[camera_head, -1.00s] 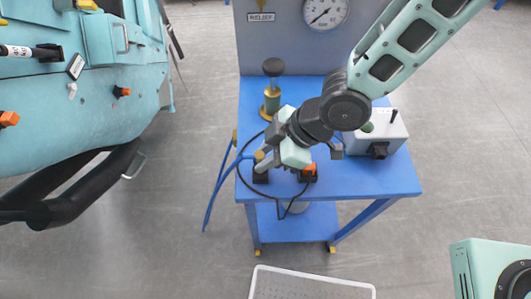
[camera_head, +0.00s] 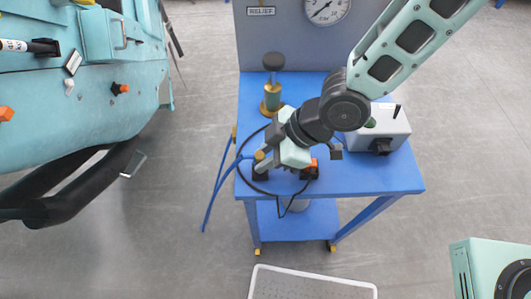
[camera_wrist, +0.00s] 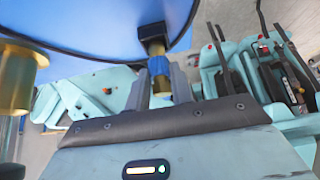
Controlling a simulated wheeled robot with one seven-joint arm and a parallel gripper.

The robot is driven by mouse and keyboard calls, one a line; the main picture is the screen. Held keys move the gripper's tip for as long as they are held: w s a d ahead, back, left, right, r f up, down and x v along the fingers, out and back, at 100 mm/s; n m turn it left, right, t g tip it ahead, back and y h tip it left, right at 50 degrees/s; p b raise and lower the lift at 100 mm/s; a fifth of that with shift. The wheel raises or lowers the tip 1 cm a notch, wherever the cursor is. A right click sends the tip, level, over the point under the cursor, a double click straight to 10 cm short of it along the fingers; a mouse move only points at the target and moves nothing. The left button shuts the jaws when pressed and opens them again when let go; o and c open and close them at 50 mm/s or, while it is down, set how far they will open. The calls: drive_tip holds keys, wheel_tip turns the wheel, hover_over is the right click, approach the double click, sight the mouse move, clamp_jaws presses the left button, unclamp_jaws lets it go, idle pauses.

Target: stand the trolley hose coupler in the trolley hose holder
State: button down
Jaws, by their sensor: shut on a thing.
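The trolley hose coupler, a small brass-coloured piece (camera_head: 259,155) with a blue hose, is at the front left of the blue trolley top. My gripper (camera_head: 264,160) is shut on it; in the wrist view, a blue and brass part (camera_wrist: 159,68) shows between the fingers (camera_wrist: 161,88). The trolley hose holder looks like the small black block (camera_head: 260,174) right below the coupler near the front edge. A dark block with brass (camera_wrist: 152,42) shows just beyond the fingertips in the wrist view. I cannot tell whether the coupler is seated in it.
A black block with an orange part (camera_head: 310,171) and a looping black cable are close on the right. A grey box (camera_head: 380,130) is at the right. The blue hose (camera_head: 215,190) hangs off the left edge.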

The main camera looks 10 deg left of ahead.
drive_tip(key=shift+f+b, duration=0.5)
drive_tip(key=shift+f, duration=0.1)
drive_tip(key=c, duration=1.1)
unclamp_jaws()
drive_tip(key=shift+c, duration=0.2)
drive_tip(key=p+v, duration=0.5)
drive_tip(key=v, duration=1.2)
drive_tip(key=shift+d+r+p, duration=0.15)
drive_tip(key=shift+p, duration=0.2)
